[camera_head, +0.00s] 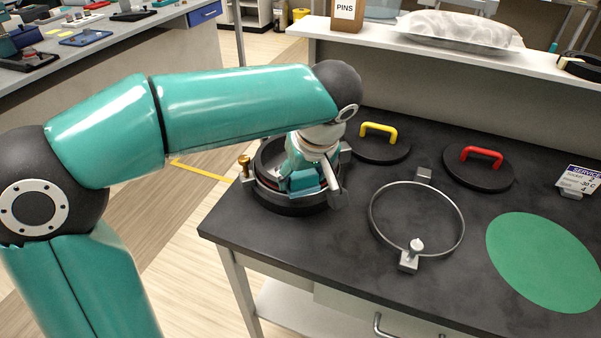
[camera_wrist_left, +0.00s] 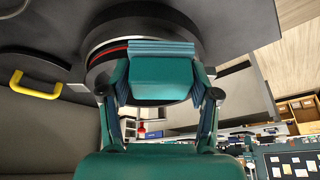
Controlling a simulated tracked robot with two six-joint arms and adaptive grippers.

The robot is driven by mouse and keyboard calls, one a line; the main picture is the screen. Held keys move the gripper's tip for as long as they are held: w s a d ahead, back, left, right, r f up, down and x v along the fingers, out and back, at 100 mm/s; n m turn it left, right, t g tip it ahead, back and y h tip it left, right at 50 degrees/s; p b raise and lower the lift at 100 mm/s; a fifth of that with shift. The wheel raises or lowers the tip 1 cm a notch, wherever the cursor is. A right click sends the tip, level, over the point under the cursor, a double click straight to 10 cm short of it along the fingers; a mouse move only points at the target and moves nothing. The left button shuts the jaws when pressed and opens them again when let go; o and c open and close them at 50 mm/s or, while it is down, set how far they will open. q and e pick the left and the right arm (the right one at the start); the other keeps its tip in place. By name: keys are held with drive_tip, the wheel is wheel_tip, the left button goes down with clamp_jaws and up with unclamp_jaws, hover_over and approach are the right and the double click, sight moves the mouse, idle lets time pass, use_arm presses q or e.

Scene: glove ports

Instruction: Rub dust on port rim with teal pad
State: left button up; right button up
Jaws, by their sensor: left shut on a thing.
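The port (camera_head: 288,207) is a thick black ring at the left end of the dark bench, with metal clamps at its sides. My left gripper (camera_head: 308,184) points down over the port and is shut on the teal pad (camera_wrist_left: 163,78). In the left wrist view the pad sits between the two fingers, with the black port rim (camera_wrist_left: 112,32) right behind it. The pad seems at or very near the rim; contact cannot be told. A red band shows inside the ring. No dust can be made out; the gripper hides part of the rim. My right gripper is out of view.
A black cover with a yellow handle (camera_head: 379,131) and one with a red handle (camera_head: 482,155) lie behind. A thin metal clamp ring (camera_head: 463,222) and a green disc (camera_head: 545,262) lie to the right. A shelf (camera_head: 455,55) runs along the back.

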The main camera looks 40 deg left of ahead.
use_arm(q)
drive_tip(key=shift+r+p, duration=2.1)
drive_tip(key=shift+r, duration=0.9)
drive_tip(key=shift+r+p, duration=1.2)
drive_tip(key=shift+r, duration=0.35)
drive_tip(key=shift+f, duration=0.1)
